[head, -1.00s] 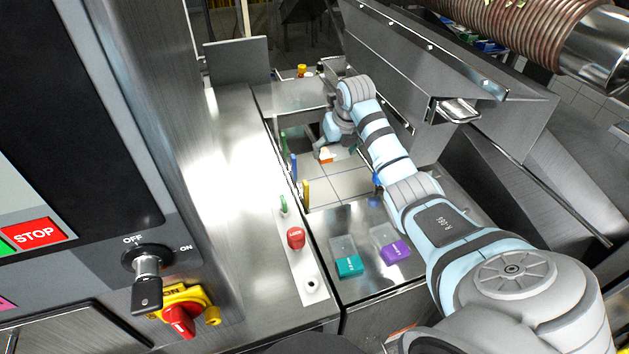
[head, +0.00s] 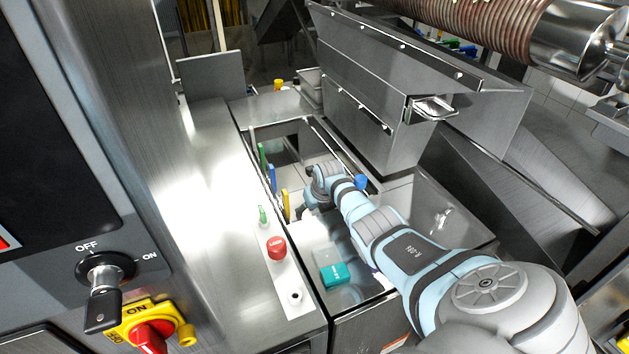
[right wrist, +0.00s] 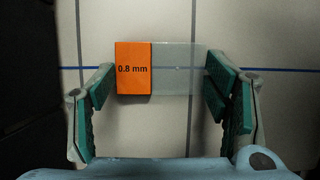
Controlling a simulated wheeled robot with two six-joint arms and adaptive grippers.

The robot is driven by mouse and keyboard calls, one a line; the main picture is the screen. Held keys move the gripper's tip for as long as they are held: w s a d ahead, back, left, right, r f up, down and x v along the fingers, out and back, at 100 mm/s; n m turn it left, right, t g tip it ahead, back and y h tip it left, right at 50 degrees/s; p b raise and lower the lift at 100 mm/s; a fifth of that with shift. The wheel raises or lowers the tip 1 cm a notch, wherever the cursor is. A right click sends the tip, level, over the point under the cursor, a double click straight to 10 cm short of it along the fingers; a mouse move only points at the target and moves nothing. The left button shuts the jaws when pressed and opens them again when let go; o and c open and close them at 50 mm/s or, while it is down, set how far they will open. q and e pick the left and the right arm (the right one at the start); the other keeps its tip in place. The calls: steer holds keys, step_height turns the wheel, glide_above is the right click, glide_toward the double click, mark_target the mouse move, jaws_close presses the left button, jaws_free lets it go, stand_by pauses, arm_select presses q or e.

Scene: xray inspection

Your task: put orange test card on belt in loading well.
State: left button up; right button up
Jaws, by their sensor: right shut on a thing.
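The orange test card (right wrist: 133,68) is an orange block marked "0.8 mm" with a clear plate attached on its right. In the right wrist view it lies crosswise between the fingers of my right gripper (right wrist: 160,85), which is shut on its two ends. Below it is the pale belt (right wrist: 255,35) with a blue line across it; the gap between card and belt is unclear. In the head view my right gripper (head: 310,200) is over the near part of the loading well (head: 282,148), and the card is hidden. My left gripper is out of view.
A teal card (head: 334,275) lies on the steel shelf before the well; a purple card is mostly hidden behind my arm. Green (head: 262,157), blue (head: 272,178) and yellow (head: 286,204) strips line the well's left side. A red button (head: 276,248) stands left.

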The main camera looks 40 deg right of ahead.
steer(key=shift+f, duration=0.15)
steer(key=o, duration=1.1)
steer(key=shift+r, duration=0.25)
steer(key=p+v, duration=0.4)
steer(key=v, duration=0.2)
steer(key=shift+w+d+r+p, duration=0.1)
steer(key=shift+w+r+p, duration=0.05)
steer(key=shift+p, duration=0.25)
steer(key=p+v, duration=0.1)
steer(key=v, duration=0.4)
steer(key=shift+s+r, duration=0.25)
steer(key=shift+s, duration=0.05)
